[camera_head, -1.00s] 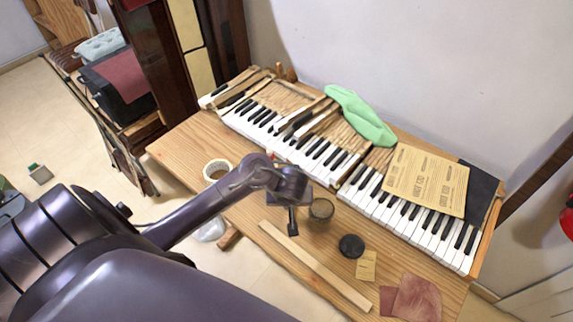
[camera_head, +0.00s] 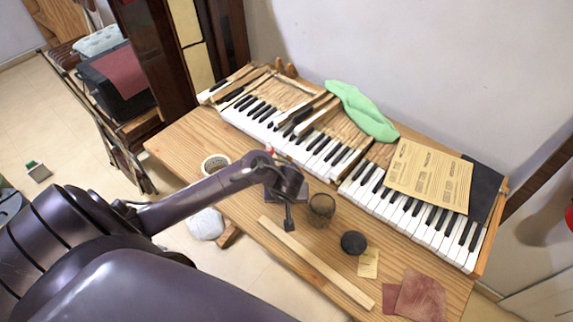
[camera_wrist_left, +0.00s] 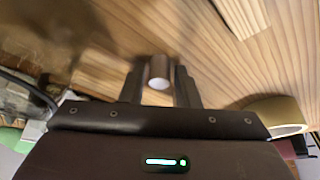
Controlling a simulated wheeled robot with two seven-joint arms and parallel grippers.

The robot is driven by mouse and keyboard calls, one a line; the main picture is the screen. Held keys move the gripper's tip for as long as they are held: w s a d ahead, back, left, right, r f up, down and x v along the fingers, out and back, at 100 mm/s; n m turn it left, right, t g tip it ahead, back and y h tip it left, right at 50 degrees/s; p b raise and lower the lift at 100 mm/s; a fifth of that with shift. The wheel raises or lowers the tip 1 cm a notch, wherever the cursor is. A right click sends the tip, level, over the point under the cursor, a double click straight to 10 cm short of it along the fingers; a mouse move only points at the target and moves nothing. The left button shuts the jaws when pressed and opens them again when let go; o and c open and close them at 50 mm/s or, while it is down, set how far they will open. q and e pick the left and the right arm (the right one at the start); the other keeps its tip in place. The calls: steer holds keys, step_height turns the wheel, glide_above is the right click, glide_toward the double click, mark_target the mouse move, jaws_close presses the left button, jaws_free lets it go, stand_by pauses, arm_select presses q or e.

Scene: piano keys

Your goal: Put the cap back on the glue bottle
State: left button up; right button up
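My left gripper (camera_head: 289,225) hangs over the table's left-middle part in the head view, left of the glass jar. In the left wrist view my left gripper (camera_wrist_left: 160,88) has a small brownish cylinder (camera_wrist_left: 159,72) with a pale round end between its fingers. Both fingers appear to touch its sides. I cannot tell whether it is the glue cap. A small red tip (camera_head: 269,149) shows just behind my left arm in the head view; the rest of it is hidden, and I cannot tell if it belongs to the glue bottle. My right gripper is not in view.
A tape roll (camera_head: 215,164) lies left of my arm. The glass jar (camera_head: 321,208), a black round object (camera_head: 353,243), a wooden strip (camera_head: 315,262) and sandpaper (camera_head: 420,297) lie along the front. The piano keyboard (camera_head: 375,205) fills the back, with a green cloth (camera_head: 362,112) on it.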

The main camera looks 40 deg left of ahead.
arm_select(q)
jaws_close()
step_height(320, 180, up, 20)
steer(key=p, duration=1.1)
